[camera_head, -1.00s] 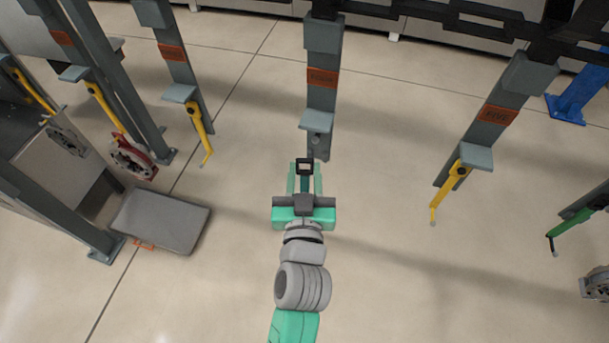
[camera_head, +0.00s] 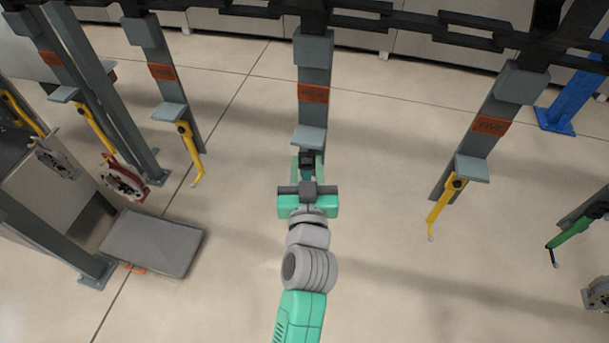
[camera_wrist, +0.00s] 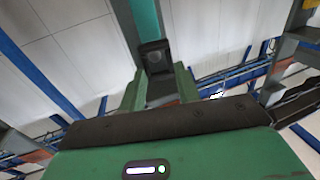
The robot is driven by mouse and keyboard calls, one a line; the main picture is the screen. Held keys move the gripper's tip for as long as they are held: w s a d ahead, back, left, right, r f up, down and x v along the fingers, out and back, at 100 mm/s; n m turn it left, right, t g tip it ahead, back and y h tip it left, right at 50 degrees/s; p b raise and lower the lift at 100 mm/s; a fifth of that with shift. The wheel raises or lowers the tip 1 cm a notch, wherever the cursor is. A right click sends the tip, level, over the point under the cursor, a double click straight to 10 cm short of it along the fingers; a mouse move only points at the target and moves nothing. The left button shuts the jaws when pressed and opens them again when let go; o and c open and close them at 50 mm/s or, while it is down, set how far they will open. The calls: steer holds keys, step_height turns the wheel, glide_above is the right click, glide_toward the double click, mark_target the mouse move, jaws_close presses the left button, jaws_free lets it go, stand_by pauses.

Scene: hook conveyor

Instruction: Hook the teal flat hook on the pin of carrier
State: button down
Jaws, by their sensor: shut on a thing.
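The teal flat hook (camera_head: 307,174) is held between the fingers of my gripper (camera_head: 307,172), with its dark square eye end (camera_head: 306,160) pointing up. The central carrier is a grey hanging bar (camera_head: 314,70) with an orange label and a grey ledge (camera_head: 309,137). The eye end is just below that ledge in the head view. The carrier's pin is not clearly visible; the eye end overlaps its place. In the wrist view the dark eye end (camera_wrist: 155,56) shows a round shape inside. I cannot tell whether the eye is around the pin or only in front of it.
Neighbouring carriers hold yellow hooks at left (camera_head: 190,150) and right (camera_head: 445,205). A green hook (camera_head: 575,230) hangs far right. A grey flat-topped box (camera_head: 155,243) stands lower left. Dark chain (camera_head: 420,20) runs overhead. Floor around my gripper is clear.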

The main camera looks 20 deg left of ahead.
steer(key=shift+w+a+f+b, duration=0.15)
steer(key=shift+w+b, duration=0.3)
steer(key=shift+w, duration=0.8)
steer(key=shift+w+a+f+b, duration=0.15)
steer(key=shift+w+f+b, duration=0.4)
steer(key=shift+b, duration=0.5)
steer(key=shift+f, duration=0.1)
steer(key=c, duration=0.9)
jaws_free()
steer(key=shift+w, duration=0.1)
steer(key=b, duration=0.2)
glide_toward(311, 158)
steer(key=shift+x, duration=1.1)
